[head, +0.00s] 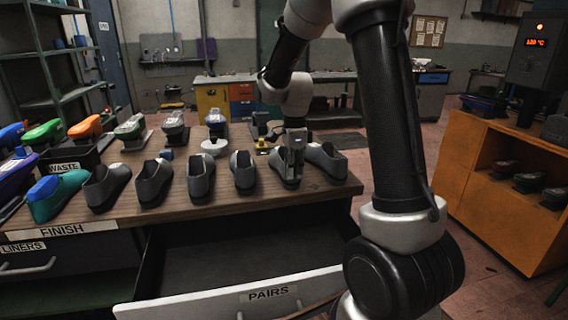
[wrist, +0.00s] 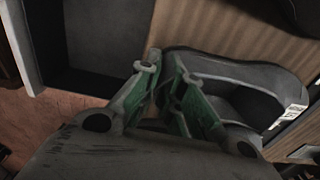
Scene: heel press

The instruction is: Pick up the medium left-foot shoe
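Several dark grey shoes stand in a row along the front of the wooden bench. One shoe (head: 282,176) is directly under and partly behind my gripper (head: 291,178), which points down at it. In the wrist view a dark shoe (wrist: 215,68) with an open top lies just right of my gripper (wrist: 164,66), with a small white label near its far end. The green-padded fingertips are close together at the near end of its rim. I cannot tell whether the shoe's wall is between them. Size and foot markings are not readable.
Neighbouring shoes (head: 243,174) (head: 327,160) stand close on both sides. The drawer marked PAIRS (head: 270,293) is open and looks empty below the bench edge. Coloured shoes (head: 62,192) stand at the left. An orange cabinet (head: 490,190) stands at the right.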

